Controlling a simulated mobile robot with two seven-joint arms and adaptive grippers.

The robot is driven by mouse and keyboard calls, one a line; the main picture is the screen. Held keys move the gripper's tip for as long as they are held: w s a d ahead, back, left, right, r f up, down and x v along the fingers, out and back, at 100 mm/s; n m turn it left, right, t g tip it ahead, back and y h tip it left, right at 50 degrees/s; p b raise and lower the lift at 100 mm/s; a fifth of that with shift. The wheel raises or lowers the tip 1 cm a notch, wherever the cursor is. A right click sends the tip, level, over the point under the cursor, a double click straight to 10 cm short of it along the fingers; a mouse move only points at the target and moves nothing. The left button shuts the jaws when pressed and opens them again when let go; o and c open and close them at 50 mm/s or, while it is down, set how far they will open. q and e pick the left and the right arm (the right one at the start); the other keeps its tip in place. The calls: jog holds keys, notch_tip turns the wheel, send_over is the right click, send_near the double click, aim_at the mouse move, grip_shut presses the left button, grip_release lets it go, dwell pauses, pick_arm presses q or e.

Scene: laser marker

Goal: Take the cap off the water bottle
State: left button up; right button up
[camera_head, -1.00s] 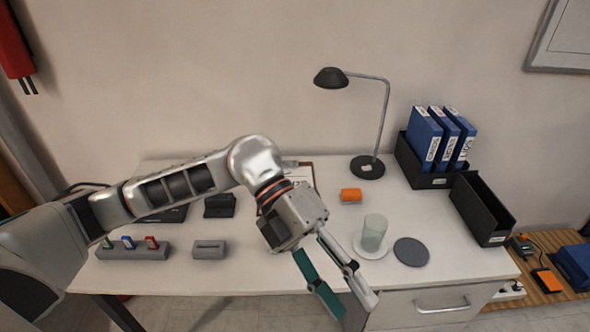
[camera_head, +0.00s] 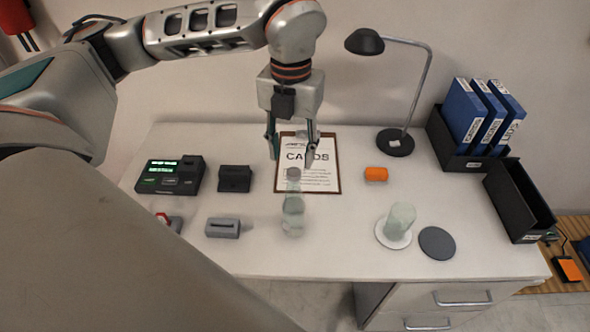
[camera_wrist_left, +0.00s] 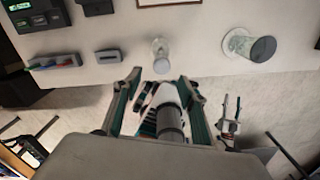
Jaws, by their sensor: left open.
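The water bottle (camera_head: 293,212) is clear and stands upright near the front middle of the white desk, with a grey cap (camera_head: 293,173) on its top. The bottle also shows in the left wrist view (camera_wrist_left: 160,55), just beyond the fingertips. My left gripper (camera_head: 292,154) points down, open and empty, with its two fingers apart above the cap in the head view; I see no contact. Its fingers also frame the lower middle of the left wrist view (camera_wrist_left: 160,84). A small two-pronged shape (camera_wrist_left: 230,114) there may be my right gripper, too small to judge.
A clear glass (camera_head: 400,219) on a white coaster and a dark disc (camera_head: 437,243) lie to the right. A grey block (camera_head: 226,228) is to the left. A clipboard (camera_head: 333,182), orange object (camera_head: 376,174), lamp (camera_head: 395,143) and black display box (camera_head: 170,176) stand behind.

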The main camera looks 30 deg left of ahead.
aim_at(293, 172)
pick_arm(q)
jog(key=f+p, duration=0.1)
jog(key=f, duration=0.4)
jog(key=shift+w, duration=0.2)
jog(key=shift+c, duration=0.4)
jog(key=c, duration=0.7)
